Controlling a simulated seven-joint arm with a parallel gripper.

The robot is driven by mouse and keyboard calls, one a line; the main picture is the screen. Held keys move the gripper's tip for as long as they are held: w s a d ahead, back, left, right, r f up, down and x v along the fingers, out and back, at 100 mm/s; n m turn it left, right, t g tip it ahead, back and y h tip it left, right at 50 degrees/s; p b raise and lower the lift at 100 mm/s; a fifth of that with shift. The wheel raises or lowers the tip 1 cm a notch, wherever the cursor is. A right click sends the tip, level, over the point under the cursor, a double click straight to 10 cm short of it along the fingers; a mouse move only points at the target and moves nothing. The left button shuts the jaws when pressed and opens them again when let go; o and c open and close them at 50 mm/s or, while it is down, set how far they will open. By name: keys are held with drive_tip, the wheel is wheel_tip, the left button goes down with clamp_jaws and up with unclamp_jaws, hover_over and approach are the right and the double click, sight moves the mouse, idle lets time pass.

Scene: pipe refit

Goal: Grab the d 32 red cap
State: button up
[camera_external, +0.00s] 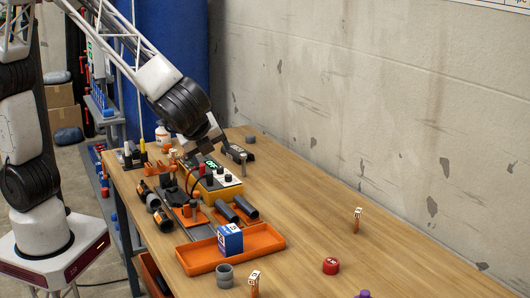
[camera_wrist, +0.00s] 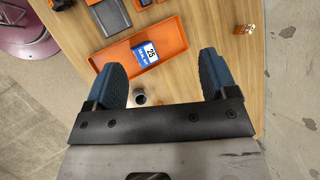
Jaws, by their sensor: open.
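A red cap (camera_external: 331,265) lies on the wooden table in the external view, toward the front right. Its size marking is too small to read. I cannot make out the cap in the wrist view. My gripper (camera_wrist: 160,75) is open, with its two blue-grey fingers wide apart and nothing between them in their grip. In the external view my gripper is high over the back part of the table, far to the left of the cap; its fingertips are hard to make out there.
An orange tray (camera_external: 199,263) holds a blue box (camera_external: 230,239). A grey fitting (camera_external: 225,275) stands beside it. Small labelled posts stand at the front (camera_external: 254,284) and right (camera_external: 357,220). A yellow device (camera_external: 222,190) and dark pipes (camera_external: 243,208) crowd the left. Open wood surrounds the cap.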

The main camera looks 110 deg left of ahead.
drive_tip(key=w+d+f+m+t+y, duration=0.1)
drive_tip(key=w+f+m+y, duration=0.15)
drive_tip(key=w+f, duration=0.5)
drive_tip(key=w+d+f+m+t+y, duration=0.15)
drive_tip(key=w+f+m, duration=0.25)
drive_tip(key=w, duration=0.6)
drive_tip(key=m+t+y, duration=0.1)
drive_tip(key=m+t, duration=0.1)
drive_tip(key=m, duration=0.4)
approach(329, 264)
drive_tip(key=x, duration=0.2)
drive_tip(key=shift+w+a+f, duration=0.15)
drive_tip(key=shift+a, duration=0.05)
drive_tip(key=shift+x, duration=1.3)
drive_tip(key=shift+a, duration=0.1)
drive_tip(key=shift+x, duration=2.5)
drive_tip(key=c, duration=1)
